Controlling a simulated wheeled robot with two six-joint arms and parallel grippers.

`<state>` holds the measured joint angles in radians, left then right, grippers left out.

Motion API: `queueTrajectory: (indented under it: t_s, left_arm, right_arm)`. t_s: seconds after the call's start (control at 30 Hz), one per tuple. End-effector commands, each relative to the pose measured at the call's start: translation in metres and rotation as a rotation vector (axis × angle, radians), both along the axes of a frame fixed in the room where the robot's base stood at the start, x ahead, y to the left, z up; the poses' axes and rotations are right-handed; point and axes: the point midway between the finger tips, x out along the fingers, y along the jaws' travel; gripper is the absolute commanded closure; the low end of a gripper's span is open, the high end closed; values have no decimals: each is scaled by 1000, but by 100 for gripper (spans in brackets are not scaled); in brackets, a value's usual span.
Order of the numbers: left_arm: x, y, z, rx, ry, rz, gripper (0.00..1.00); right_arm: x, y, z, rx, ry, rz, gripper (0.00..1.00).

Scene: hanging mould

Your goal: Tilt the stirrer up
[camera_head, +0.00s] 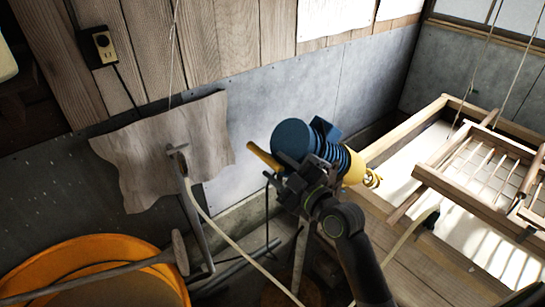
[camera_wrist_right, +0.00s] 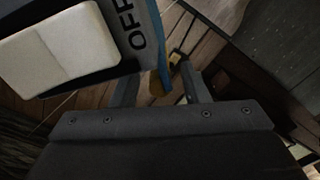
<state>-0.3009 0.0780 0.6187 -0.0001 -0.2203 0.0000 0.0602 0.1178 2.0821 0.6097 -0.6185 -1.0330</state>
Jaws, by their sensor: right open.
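The stirrer (camera_head: 292,140) is a blue and yellow machine, tilted, with a round blue motor end, a ribbed blue middle and a yellow end (camera_head: 356,168) at its right. A yellow handle (camera_head: 262,156) sticks out at its left. My right gripper (camera_head: 303,178) is at the stirrer's near side and hides part of it. My left gripper is not in view.
An orange tub (camera_head: 105,250) stands at the lower left, with a long-handled tool across it. At the right, a wooden frame (camera_head: 485,165) hangs on cords over a pale vat (camera_head: 440,130). A wall (camera_head: 280,95) is close behind the stirrer. A pale hose or cord runs along the floor.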

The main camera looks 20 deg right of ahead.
Motion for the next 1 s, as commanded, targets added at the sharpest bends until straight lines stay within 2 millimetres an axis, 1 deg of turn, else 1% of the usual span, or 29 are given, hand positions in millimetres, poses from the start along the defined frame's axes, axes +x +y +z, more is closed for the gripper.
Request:
queueTrajectory:
  t_s: [0.03,0.2,0.37,0.6,0.9,0.93,1.0]
  left_arm:
    - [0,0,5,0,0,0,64]
    - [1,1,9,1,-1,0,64]
    - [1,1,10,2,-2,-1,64]
    - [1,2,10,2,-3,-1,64]
    - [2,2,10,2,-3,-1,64]
    - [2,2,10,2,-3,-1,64]
    - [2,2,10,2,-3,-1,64]
  right_arm:
    - [7,2,3,2,0,1,59]
    - [20,7,1,0,0,0,59]
    - [25,9,0,0,1,-1,59]
    - [25,9,-1,0,0,0,59]
    - [25,9,0,0,1,-1,98]
    - [25,9,0,0,1,-1,100]
    - [25,9,0,0,1,-1,100]
